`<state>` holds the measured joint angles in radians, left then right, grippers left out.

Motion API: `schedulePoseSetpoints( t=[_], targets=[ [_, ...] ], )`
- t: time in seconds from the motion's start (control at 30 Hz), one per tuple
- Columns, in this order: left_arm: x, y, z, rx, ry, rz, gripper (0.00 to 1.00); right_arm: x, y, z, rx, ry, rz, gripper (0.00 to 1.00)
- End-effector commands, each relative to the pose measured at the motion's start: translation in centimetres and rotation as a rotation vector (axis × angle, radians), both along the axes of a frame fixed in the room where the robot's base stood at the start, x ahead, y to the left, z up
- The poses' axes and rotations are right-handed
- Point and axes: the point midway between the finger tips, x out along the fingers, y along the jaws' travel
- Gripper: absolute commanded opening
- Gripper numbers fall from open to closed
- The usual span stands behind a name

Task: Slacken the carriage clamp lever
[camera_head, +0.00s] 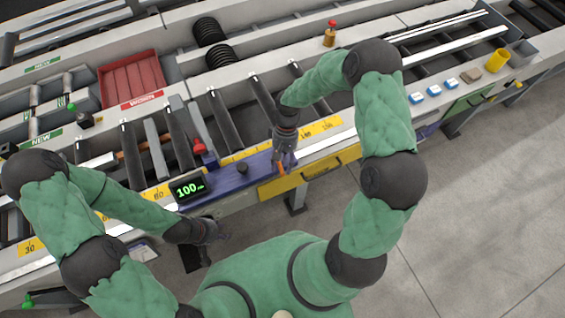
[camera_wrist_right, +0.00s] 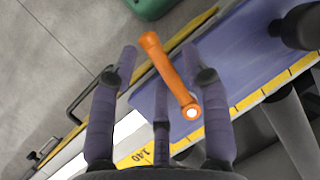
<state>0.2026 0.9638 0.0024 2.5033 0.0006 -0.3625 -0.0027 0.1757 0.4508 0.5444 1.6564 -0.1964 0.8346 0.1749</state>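The orange clamp lever (camera_wrist_right: 172,75) is a short rod with a round pivot and a pale centre, on the blue-purple carriage (camera_wrist_right: 246,58). In the head view the lever (camera_head: 281,168) is a small orange piece by the carriage's (camera_head: 230,187) right end, partly hidden by my right gripper (camera_head: 284,160). In the right wrist view my right gripper (camera_wrist_right: 158,58) is open, its fingers spread on either side of the lever. I cannot tell whether they touch it. My left gripper (camera_head: 208,240) hangs low in front of the rail, away from the lever; its fingers are unclear.
A black display (camera_head: 188,188) on the carriage reads 100. A red knob (camera_head: 199,146) and a dark knob (camera_head: 242,168) stand near it. A yellow scale (camera_head: 320,128) runs along the rail. A red bin (camera_head: 130,79) and several rollers lie behind. Open floor (camera_head: 480,190) is at right.

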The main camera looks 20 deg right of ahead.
Motion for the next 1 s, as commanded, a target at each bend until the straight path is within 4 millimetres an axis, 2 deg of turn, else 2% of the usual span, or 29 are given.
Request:
schedulePoseSetpoints(
  t=[0.23,0.37,0.8,1.0],
  targets=[
    [0.0,0.0,0.0,0.0,0.0,0.0,0.4,0.0,0.0,0.1,0.0,0.001,0.0,0.47],
    [0.0,0.0,0.0,0.0,0.0,0.0,0.4,0.4,-0.3,0.9,-0.001,-0.001,-0.001,0.47],
    [0.0,0.0,0.0,0.0,0.0,0.0,0.4,3.2,-2.2,8.3,0.0,-0.003,0.0,0.47],
    [0.0,0.0,0.0,0.0,0.0,0.0,0.4,4.0,-2.7,10.3,0.0,0.0,0.0,0.47]
  ],
)
